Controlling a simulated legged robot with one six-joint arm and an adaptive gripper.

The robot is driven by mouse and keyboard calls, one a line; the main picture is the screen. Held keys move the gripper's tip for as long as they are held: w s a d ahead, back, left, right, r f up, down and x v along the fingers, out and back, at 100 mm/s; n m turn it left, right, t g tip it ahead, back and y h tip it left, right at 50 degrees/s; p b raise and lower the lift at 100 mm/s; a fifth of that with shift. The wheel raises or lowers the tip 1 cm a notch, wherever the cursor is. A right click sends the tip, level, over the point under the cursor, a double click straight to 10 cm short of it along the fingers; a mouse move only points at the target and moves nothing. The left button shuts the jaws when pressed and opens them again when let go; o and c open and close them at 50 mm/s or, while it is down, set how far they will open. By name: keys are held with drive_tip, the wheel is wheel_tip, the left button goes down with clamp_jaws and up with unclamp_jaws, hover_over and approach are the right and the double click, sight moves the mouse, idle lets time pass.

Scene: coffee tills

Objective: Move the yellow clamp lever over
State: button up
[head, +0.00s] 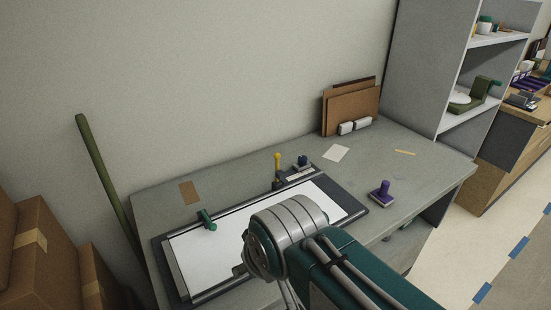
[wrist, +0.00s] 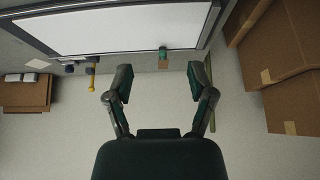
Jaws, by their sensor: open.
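The yellow clamp lever (head: 277,160) stands upright on a dark mount at the far edge of a framed board (head: 355,207) on the grey desk. The board carries a blank white sheet (head: 215,250). In the wrist view the yellow lever (wrist: 91,85) points away from the board, left of my gripper. My gripper (wrist: 159,78) is open and empty, its two fingers spread apart, and does not touch the lever. In the head view my arm covers part of the board and hides most of the gripper.
A green knob (head: 207,220) sits on the board's far rail, left of the lever, and a dark blue-grey knob (head: 303,162) to its right. A purple stamp (head: 381,190) stands right. Brown folders (head: 352,108) lean on the wall. Cardboard boxes (head: 35,240) are at left.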

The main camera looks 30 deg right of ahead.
sight(279, 156)
idle(0.4)
drive_tip(key=shift+c, duration=1.3)
drive_tip(key=w+d+r+n+t+h, duration=0.2)
drive_tip(key=w+d+n+t+h, duration=0.1)
drive_tip(key=w+d+n, duration=0.6)
drive_tip(key=w+d+r+n+t+h, duration=0.2)
drive_tip(key=w+d+n, duration=0.6)
drive_tip(key=w, duration=0.2)
drive_tip(key=w+d+f+n+y, duration=0.1)
drive_tip(key=w+d+f+n, duration=0.2)
drive_tip(key=w+f+n, duration=0.1)
drive_tip(key=w+d+f+n+t+y, duration=0.1)
drive_tip(key=w+d+f+n+y, duration=0.1)
drive_tip(key=n, duration=0.6)
drive_tip(key=w+d+f+n+y, duration=0.2)
drive_tip(key=w+d+f+n, duration=0.2)
drive_tip(key=w+f+n, duration=0.2)
drive_tip(key=shift+w+f+n+t, duration=0.2)
drive_tip(key=shift+w+n, duration=0.05)
drive_tip(key=shift+w, duration=0.45)
drive_tip(key=shift+w+f+n+t, duration=0.15)
drive_tip(key=shift+w+n+t, duration=0.1)
drive_tip(key=shift+w, duration=0.4)
drive_tip(key=shift+d+r, duration=0.1)
drive_tip(key=c, duration=0.6)
